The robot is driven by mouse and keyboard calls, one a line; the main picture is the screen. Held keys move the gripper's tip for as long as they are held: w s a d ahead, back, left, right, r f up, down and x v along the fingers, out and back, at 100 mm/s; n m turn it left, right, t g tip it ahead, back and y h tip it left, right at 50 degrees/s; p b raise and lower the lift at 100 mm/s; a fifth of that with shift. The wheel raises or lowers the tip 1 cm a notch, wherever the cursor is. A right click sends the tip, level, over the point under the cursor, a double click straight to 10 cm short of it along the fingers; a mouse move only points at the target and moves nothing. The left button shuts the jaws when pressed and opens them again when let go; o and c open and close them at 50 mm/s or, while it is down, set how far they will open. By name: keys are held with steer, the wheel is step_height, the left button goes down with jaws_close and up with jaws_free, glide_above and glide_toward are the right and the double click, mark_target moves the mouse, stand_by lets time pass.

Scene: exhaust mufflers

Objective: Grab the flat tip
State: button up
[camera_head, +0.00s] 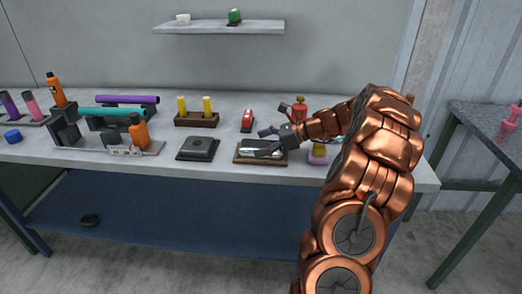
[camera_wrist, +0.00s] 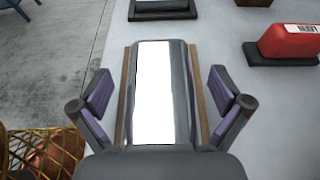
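A flat, shiny chrome piece (camera_head: 265,151), which looks like the flat tip, lies in a shallow wooden tray (camera_head: 240,158) near the front edge of the table. In the wrist view the flat tip (camera_wrist: 155,95) runs lengthwise between my fingers, with a bright white reflection on top. The tray's brown rim (camera_wrist: 203,95) shows along both sides. My gripper (camera_head: 267,142) is above the tray. In the wrist view my gripper (camera_wrist: 160,92) is open, one purple-grey finger on each side with gaps to the tip. The near end of the tip is hidden by my gripper.
A black square stand (camera_head: 198,148) is left of the tray, and a red piece on a black base (camera_head: 247,120) is behind it. A purple and yellow item (camera_head: 318,153) is close on the right. Yellow cylinders in a wooden holder (camera_head: 197,120) stand at the back.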

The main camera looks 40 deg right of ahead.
steer(key=c, duration=1.4)
steer(key=shift+c, duration=0.2)
